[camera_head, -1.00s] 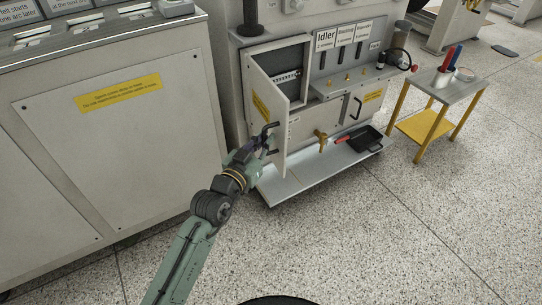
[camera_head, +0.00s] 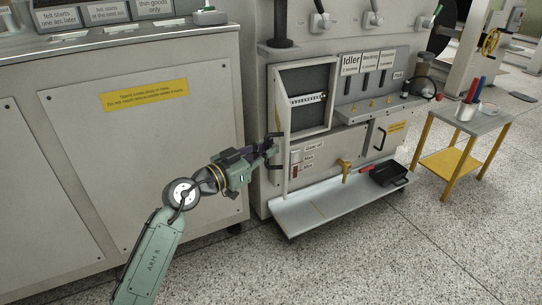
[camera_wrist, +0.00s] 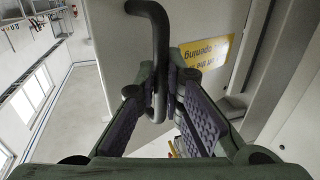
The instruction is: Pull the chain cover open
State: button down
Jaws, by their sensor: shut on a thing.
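The chain cover (camera_head: 279,100) is a pale hinged door, swung out and seen almost edge-on at the left of its opening. The chain (camera_head: 309,99) shows inside the opening. The cover's dark bar handle (camera_head: 273,136) sticks out to the left. My gripper (camera_head: 270,152) is shut on the handle. In the wrist view, the handle (camera_wrist: 155,40) runs down between the purple-padded fingers of my gripper (camera_wrist: 160,108). The cover's face (camera_wrist: 112,45) and its yellow label (camera_wrist: 207,52) lie beyond the fingers.
A grey cabinet (camera_head: 150,150) stands close on my arm's left. A metal shelf (camera_head: 310,212) juts out below the machine, with a black tray (camera_head: 390,175) on it. A side table (camera_head: 480,125) stands at the right. The floor in front is clear.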

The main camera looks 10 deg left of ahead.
aim_at(277, 135)
jog(key=shift+s+d+f, duration=0.1)
jog(key=shift+f, duration=0.1)
jog(key=c, duration=1.7)
grip_release()
jog(key=shift+r, duration=0.1)
notch_tip(277, 135, up, 10)
jog(key=shift+r, duration=0.1)
jog(key=shift+g, duration=0.9)
jog(key=f, duration=0.1)
jog(key=d+f, duration=0.1)
jog(key=f, duration=0.1)
jog(key=d+f, duration=0.1)
jog(key=f, duration=0.1)
jog(key=shift+w+d+f, duration=0.2)
jog(key=shift+w+d, duration=0.05)
jog(key=shift+w, duration=0.05)
jog(key=shift+s+a+f+p, duration=0.1)
jog(key=shift+s+a+p, duration=0.4)
jog(key=shift+a+p, duration=1.05)
jog(key=shift+s+a+f+p, duration=0.15)
jog(key=shift+s+a+p, duration=0.45)
jog(key=shift+a, duration=1.9)
jog(key=shift+s+a+f+p, duration=0.1)
jog(key=shift+s+a+p, duration=0.35)
jog(key=shift+a+p, duration=1.1)
